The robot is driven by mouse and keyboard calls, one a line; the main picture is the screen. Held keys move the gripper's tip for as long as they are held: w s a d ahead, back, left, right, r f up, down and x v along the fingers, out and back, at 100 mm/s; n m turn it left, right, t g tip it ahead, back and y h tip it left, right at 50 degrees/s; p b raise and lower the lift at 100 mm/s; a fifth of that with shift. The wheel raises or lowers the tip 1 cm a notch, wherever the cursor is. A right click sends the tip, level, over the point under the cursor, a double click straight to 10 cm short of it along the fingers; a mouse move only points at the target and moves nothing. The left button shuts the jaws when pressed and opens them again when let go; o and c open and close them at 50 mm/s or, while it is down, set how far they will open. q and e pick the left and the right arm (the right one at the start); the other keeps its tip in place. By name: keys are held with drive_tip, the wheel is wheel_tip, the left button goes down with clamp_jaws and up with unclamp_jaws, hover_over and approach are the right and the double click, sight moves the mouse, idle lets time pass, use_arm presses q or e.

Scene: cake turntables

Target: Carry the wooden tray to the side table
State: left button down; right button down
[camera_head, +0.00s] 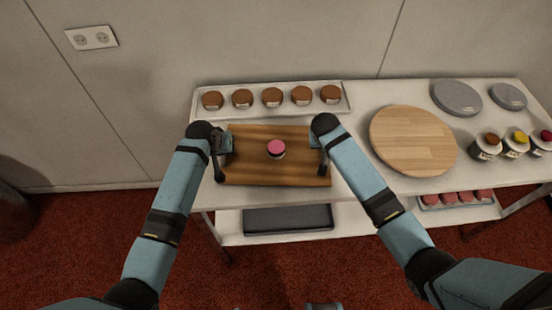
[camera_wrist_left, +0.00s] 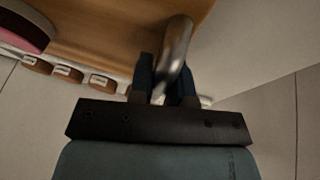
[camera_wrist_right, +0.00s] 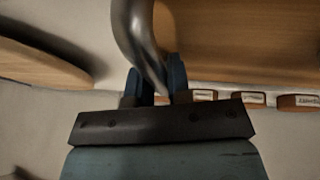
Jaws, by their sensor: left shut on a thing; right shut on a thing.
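The wooden tray (camera_head: 250,172) is a brown rectangular board at the left part of the white table, with a small pink-topped round item (camera_head: 277,148) on it. My left gripper (camera_head: 219,158) is at the tray's left end; in the left wrist view its fingers (camera_wrist_left: 166,80) are shut on a metal handle (camera_wrist_left: 176,48). My right gripper (camera_head: 321,156) is at the tray's right end; in the right wrist view its fingers (camera_wrist_right: 155,85) are shut on the other metal handle (camera_wrist_right: 136,40). I cannot tell whether the tray touches the tabletop.
A white platter (camera_head: 344,99) with several brown cakes stands behind the tray. To the right are a round wooden board (camera_head: 412,140), two grey discs (camera_head: 457,97) (camera_head: 508,96) and several small jars (camera_head: 515,143). A lower shelf (camera_head: 230,226) holds a dark flat box (camera_head: 288,218). A wall rises behind.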

use_arm(q)
drive_tip(key=shift+a+f, duration=0.15)
drive_tip(key=shift+f, duration=0.35)
use_arm(e)
drive_tip(key=shift+d+f, duration=0.2)
drive_tip(key=shift+f, duration=0.25)
use_arm(q)
drive_tip(key=c, duration=1.5)
unclamp_jaws()
drive_tip(key=shift+b, duration=0.3)
use_arm(e)
drive_tip(key=c, duration=1.5)
unclamp_jaws()
use_arm(q)
drive_tip(key=o, duration=0.4)
use_arm(e)
drive_tip(key=o, duration=0.4)
drive_tip(key=shift+a, duration=0.1)
use_arm(q)
drive_tip(key=shift+r, duration=0.2)
drive_tip(key=shift+s+r, duration=0.15)
drive_tip(key=shift+r, duration=0.15)
use_arm(e)
drive_tip(key=shift+a+r, duration=0.1)
use_arm(q)
drive_tip(key=v, duration=1.1)
use_arm(e)
drive_tip(key=v, duration=1.2)
